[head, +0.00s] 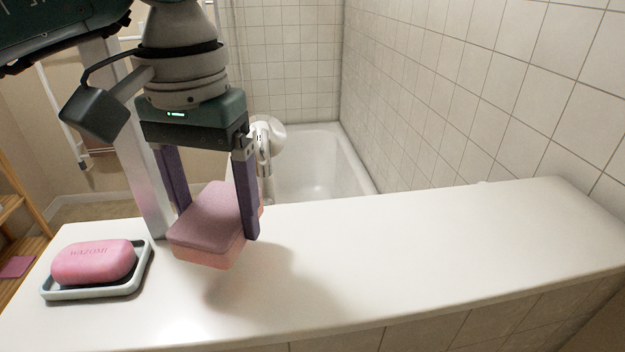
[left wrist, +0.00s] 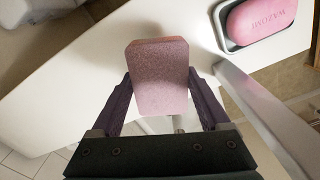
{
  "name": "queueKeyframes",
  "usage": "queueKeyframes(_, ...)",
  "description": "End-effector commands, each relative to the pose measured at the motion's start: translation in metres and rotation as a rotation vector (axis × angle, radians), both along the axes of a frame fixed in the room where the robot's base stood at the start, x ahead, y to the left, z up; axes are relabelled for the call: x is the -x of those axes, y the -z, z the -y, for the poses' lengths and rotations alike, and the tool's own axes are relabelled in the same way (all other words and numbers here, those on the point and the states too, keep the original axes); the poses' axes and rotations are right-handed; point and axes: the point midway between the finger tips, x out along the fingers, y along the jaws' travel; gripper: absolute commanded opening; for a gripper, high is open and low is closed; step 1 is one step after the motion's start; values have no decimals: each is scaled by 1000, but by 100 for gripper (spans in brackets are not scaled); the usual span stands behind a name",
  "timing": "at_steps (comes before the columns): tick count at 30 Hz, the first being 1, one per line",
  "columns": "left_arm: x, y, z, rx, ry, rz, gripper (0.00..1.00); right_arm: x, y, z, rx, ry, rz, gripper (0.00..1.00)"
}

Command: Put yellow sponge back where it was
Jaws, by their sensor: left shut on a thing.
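A pink, two-tone sponge-like block (head: 208,228) is between the fingers of my left gripper (head: 216,218). The gripper is shut on it and holds it over the white ledge (head: 430,235), with a shadow below it. In the left wrist view the block (left wrist: 160,75) shows as a pink speckled rectangle between both fingers (left wrist: 160,90). No yellow sponge shows in either view; the held block looks pink. My right gripper is not in view.
A pink soap bar (head: 93,262) sits in a grey-white soap dish (head: 100,291) at the ledge's left end, left of the held block. The ledge is clear to the right. A bathtub (head: 315,165) and a white shower head (head: 268,135) are behind; a tiled wall (head: 480,90) stands right.

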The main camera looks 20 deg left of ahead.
Motion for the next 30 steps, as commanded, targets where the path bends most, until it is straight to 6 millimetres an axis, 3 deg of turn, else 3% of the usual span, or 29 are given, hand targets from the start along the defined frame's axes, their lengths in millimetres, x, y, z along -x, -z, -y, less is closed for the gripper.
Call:
queueKeyframes(10,0,46,0,2,13,-1,27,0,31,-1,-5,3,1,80)
queueKeyframes(23,-1,49,-1,0,16,2,27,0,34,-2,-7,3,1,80)
queueKeyframes(24,-1,48,-1,0,16,2,82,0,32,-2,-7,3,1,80)
queueKeyframes(30,-1,47,-1,0,16,1,100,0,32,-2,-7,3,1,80)
